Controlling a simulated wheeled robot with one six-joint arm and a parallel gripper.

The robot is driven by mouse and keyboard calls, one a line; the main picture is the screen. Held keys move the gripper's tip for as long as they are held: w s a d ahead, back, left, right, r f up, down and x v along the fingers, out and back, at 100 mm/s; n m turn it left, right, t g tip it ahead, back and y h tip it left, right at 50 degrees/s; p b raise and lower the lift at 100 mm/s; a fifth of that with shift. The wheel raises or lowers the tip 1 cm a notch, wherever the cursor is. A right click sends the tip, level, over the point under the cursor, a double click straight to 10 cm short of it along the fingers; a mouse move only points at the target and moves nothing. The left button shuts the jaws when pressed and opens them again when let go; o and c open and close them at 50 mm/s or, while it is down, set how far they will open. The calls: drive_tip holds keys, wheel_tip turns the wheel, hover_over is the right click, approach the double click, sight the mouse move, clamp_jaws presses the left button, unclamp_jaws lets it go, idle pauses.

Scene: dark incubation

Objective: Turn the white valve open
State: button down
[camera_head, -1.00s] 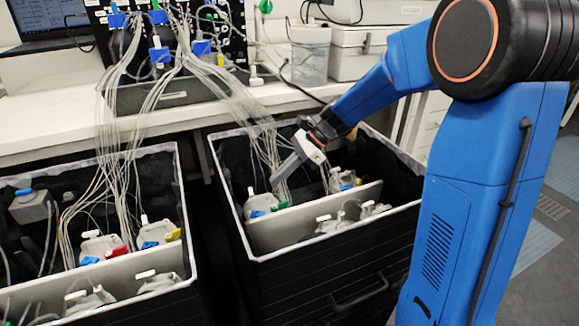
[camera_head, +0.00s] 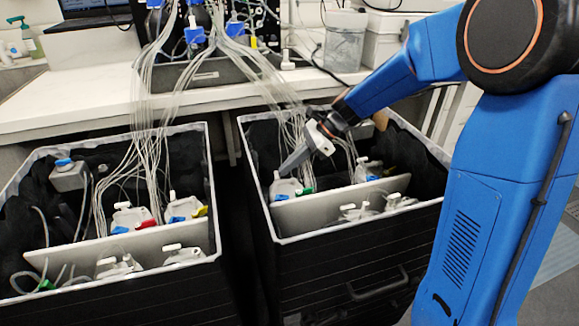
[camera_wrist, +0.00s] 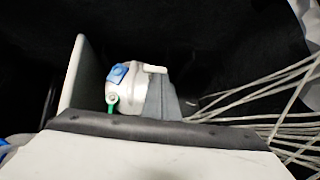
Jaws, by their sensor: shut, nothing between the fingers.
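My gripper (camera_head: 283,170) is shut and empty, pointing down into the right-hand black bin. Its tip is close beside a small upright white valve handle (camera_head: 276,175) on a pale bottle (camera_head: 287,187) with blue and green fittings. In the wrist view the grey fingers (camera_wrist: 162,100) cover part of the bottle's right side. The white handle (camera_wrist: 155,69) shows just above the fingers, and the blue fitting (camera_wrist: 118,73) and green fitting (camera_wrist: 112,102) are to the left. I cannot tell whether the fingers touch the handle.
A pale divider (camera_head: 345,203) stands in front of the bottle; it also shows in the wrist view (camera_wrist: 73,75). Thin clear tubes (camera_head: 290,125) hang into the bin behind the gripper. Another bin (camera_head: 110,295) with similar bottles stands left. A white bench (camera_head: 60,105) is behind.

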drive_tip(key=shift+w+a+n+g, duration=0.1)
drive_tip(key=shift+a+n+g, duration=0.15)
drive_tip(key=shift+n+g, duration=0.2)
drive_tip(key=shift+s, duration=0.2)
